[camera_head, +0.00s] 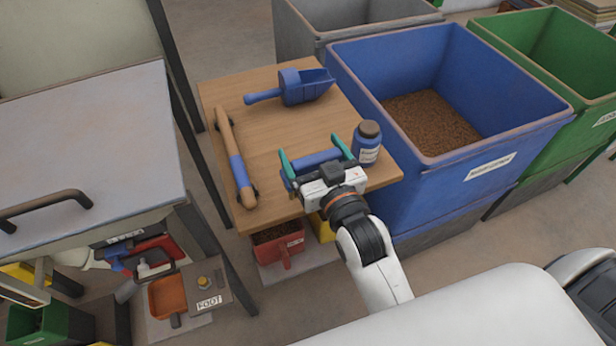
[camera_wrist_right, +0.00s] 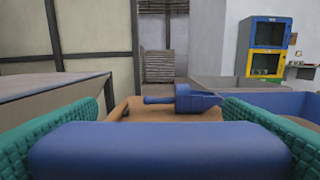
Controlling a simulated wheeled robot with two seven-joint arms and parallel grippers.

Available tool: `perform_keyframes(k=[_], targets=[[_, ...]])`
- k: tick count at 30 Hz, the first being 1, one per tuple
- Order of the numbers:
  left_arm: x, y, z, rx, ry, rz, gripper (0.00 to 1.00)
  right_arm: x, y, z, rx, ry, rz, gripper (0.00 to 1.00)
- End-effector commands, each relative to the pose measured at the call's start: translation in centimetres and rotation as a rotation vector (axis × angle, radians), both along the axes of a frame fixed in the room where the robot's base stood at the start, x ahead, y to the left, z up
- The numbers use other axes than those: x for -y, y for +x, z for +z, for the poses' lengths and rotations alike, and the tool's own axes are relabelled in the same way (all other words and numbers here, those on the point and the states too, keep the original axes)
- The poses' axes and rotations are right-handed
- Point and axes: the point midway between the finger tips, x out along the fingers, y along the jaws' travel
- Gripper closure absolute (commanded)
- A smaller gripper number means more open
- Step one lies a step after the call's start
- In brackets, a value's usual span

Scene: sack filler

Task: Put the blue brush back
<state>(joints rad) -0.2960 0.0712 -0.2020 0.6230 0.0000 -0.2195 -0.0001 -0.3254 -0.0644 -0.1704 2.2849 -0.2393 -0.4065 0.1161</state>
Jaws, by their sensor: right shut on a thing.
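My right gripper (camera_head: 315,158) is over the front part of the small wooden table. Its teal fingers stand at the two ends of a blue bar-shaped thing, which I take for the blue brush (camera_head: 312,160). In the right wrist view the blue brush (camera_wrist_right: 160,152) lies level across the picture between the green ribbed pads (camera_wrist_right: 160,130). No bristles show, and I cannot tell its height above the table. My left gripper is not in view.
A blue bin (camera_head: 350,75) stands right; a grey-topped bench (camera_head: 85,140) stands left. The table's middle is clear.

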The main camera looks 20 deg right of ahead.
Motion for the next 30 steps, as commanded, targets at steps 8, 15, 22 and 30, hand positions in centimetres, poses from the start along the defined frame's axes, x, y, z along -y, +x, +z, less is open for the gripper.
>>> perform_keyframes(k=[8,15,22,30], targets=[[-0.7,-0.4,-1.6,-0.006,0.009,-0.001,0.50,-1.2,5.1,2.5,0.006,-0.011,-0.011,0.43],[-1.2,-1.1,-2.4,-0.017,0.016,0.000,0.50,-1.3,5.7,-0.6,-0.004,-0.012,-0.017,0.43],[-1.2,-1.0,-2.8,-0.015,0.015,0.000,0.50,-1.3,5.6,-3.4,0.000,-0.011,-0.017,0.43],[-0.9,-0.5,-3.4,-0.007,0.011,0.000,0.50,-1.3,5.6,-6.8,0.000,-0.011,-0.017,0.43]])
